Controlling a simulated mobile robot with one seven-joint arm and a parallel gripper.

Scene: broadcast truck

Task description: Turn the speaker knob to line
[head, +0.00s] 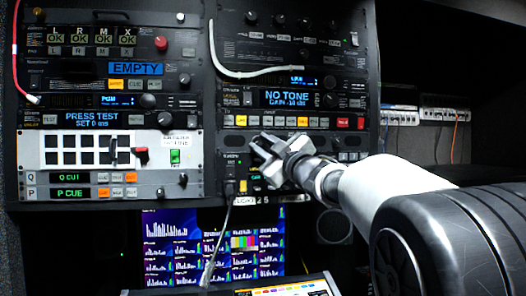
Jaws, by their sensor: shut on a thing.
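My gripper (262,153) reaches in from the right and its fingertips are against the rack unit (320,142) below the NO TONE display. It is shut on the speaker knob, which its fingers largely hide. I cannot read the knob's pointer or most of the labels around it. Green and yellow lit marks show on the unit just below the fingers. The small text there is too fine to read.
The NO TONE unit (290,98) with lit buttons sits just above my gripper. A white cable (213,45) loops over the upper panels. A monitor (180,245) and a console (300,286) are lower down.

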